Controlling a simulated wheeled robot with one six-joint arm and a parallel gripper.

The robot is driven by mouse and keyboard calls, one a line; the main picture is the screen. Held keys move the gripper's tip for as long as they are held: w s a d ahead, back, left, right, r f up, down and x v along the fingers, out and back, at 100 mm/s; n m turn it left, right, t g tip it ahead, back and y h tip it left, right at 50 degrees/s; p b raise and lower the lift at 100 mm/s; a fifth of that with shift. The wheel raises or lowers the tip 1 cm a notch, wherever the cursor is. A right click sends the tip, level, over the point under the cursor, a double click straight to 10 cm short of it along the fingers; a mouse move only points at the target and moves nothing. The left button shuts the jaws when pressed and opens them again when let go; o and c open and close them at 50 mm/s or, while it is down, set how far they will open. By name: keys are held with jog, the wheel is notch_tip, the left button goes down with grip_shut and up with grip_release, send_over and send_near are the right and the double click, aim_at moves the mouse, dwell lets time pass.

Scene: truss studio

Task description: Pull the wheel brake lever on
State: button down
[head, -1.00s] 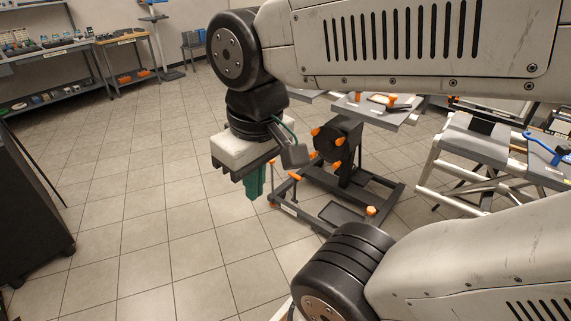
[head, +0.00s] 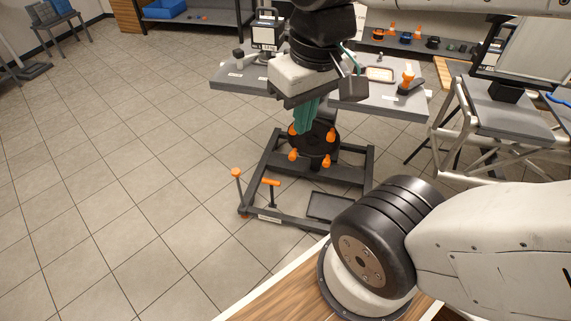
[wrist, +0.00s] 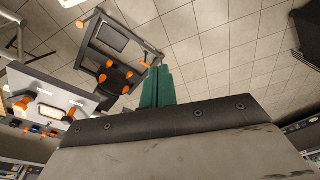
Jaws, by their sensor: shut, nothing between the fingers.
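A dark floor stand (head: 318,226) with a grey tabletop (head: 232,84) is ahead of me in the head view. Two orange-topped upright levers rise at its base's left side: one at the corner (head: 237,173) and a T-topped one (head: 271,183). I cannot tell which is the wheel brake lever. A black hub with several orange knobs (head: 329,135) sits on the column. My gripper (head: 301,131) has green fingers, shut and empty, pointing down in front of the hub, apart from both levers. In the wrist view my gripper (wrist: 160,70) shows beside the stand's base frame (wrist: 88,33).
The tabletop carries a boxy device (head: 266,32), a tray (head: 380,74) and an orange-handled fixture (head: 408,82). A grey-topped metal-legged bench (head: 490,115) stands at the right. The tiled floor left of the stand is clear.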

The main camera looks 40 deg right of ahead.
jog(key=w+f+m+y, duration=0.1)
jog(key=w+f, duration=0.2)
jog(key=w, duration=0.8)
jog(key=w+f+m+y, duration=0.1)
jog(key=w+f, duration=0.2)
jog(key=w, duration=0.9)
jog(key=w+d+f+m+t, duration=0.1)
jog(key=w+d+f+m, duration=0.2)
jog(key=w+f, duration=1.25)
jog(key=w+d+f+m+h, duration=0.1)
jog(key=d+f, duration=0.5)
jog(key=f, duration=1.1)
jog(key=w+d+f+m+t+h, duration=0.1)
jog(key=d+f, duration=0.5)
jog(key=f, duration=1.1)
jog(key=w+d+f+m+h, duration=0.2)
jog(key=d+f+h, duration=0.3)
jog(key=f, duration=1.2)
jog(key=shift+w+d+m, duration=0.4)
jog(key=shift+d+m, duration=0.2)
jog(key=shift+m, duration=0.1)
